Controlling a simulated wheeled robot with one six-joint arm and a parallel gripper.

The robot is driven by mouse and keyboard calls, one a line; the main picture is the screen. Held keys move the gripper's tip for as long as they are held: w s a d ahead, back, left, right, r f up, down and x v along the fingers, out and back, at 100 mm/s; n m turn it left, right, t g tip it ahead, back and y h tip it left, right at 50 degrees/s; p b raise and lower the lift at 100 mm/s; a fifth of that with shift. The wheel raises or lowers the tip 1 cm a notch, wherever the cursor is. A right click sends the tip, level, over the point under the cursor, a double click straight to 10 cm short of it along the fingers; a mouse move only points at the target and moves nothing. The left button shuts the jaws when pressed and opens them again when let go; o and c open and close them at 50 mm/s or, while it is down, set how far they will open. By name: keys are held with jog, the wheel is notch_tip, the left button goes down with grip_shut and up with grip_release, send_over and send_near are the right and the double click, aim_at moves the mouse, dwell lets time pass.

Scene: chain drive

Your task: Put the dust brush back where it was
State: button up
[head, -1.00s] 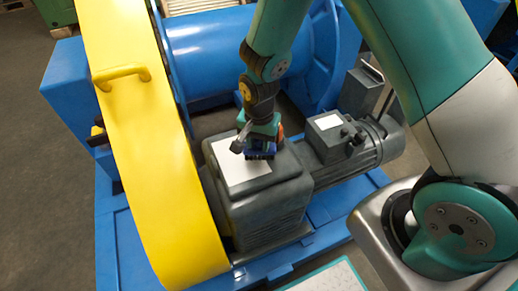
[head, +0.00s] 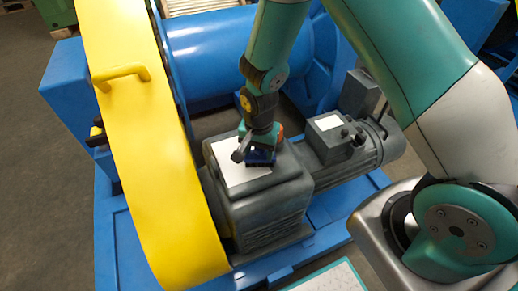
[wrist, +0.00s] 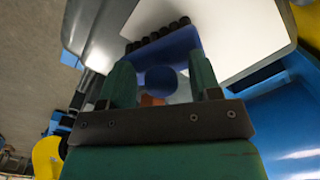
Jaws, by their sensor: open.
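The dust brush (head: 261,159) is a blue block on top of the grey gearbox housing (head: 265,205), at the edge of a white patch (head: 240,176). In the wrist view the blue brush body (wrist: 175,45) shows dark bristle tufts along its far edge and a round blue knob facing me. My gripper (head: 262,143) is directly above the brush. In the wrist view its two green fingers (wrist: 160,72) are open, one on each side of the knob, with gaps visible. The brush's underside is hidden, so I cannot tell exactly how it rests.
A tall yellow chain guard (head: 150,150) stands left of the housing. A grey motor (head: 345,150) is at its right and a blue drum (head: 240,55) behind. A blue base frame (head: 125,235) surrounds them. A white, teal-edged tray (head: 330,279) shows at the bottom.

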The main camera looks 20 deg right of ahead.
notch_tip(320, 180, up, 12)
jog(key=p, duration=0.2)
jog(key=s+a+r+n+y, duration=0.2)
jog(key=s+r+n, duration=0.5)
jog(key=s+r, duration=0.2)
jog(key=s+a+r+n+y, duration=0.2)
jog(key=s+r+n, duration=0.6)
jog(key=s+r, duration=0.2)
jog(key=shift+s+a, duration=0.2)
jog(key=shift+s, duration=0.2)
jog(key=shift+c, duration=0.5)
